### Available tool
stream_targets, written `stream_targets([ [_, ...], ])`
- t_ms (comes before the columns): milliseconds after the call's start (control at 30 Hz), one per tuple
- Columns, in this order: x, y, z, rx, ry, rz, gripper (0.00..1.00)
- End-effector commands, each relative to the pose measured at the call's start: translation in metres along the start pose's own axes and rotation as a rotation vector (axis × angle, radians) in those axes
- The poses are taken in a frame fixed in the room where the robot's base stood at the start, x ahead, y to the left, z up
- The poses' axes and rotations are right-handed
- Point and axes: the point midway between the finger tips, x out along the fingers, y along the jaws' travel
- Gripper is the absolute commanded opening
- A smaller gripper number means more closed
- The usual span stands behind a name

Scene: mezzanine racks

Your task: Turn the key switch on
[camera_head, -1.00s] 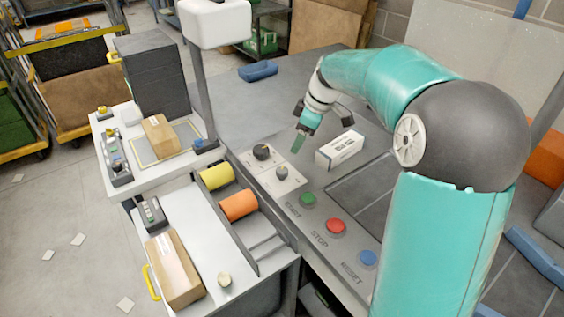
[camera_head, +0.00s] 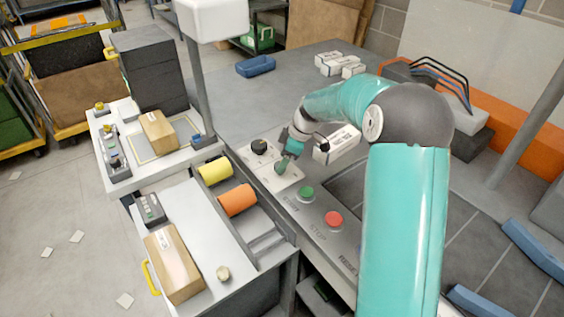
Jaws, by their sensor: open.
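A white control plate (camera_head: 287,182) lies on the grey worktop. It carries a black rotary knob (camera_head: 259,146) at its far left. The smaller grey switch nearer the front, which looks like the key switch, is largely hidden by my gripper's fingers.
A white box (camera_head: 337,144) stands just right of my gripper. Yellow (camera_head: 215,171) and orange (camera_head: 238,199) rollers lie to the left. The worktop behind is largely clear.

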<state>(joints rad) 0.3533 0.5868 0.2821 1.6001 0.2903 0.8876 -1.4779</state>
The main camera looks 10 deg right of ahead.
Motion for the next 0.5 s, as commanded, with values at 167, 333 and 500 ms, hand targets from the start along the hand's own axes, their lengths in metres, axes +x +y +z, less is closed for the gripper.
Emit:
stream_targets([
  [167, 0.018, 0.000, 0.000, 0.000, 0.000, 0.000, 0.58],
  [333, 0.021, 0.000, 0.000, 0.000, 0.000, 0.001, 0.58],
  [500, 0.020, 0.000, 0.000, 0.000, 0.000, 0.001, 0.52],
])
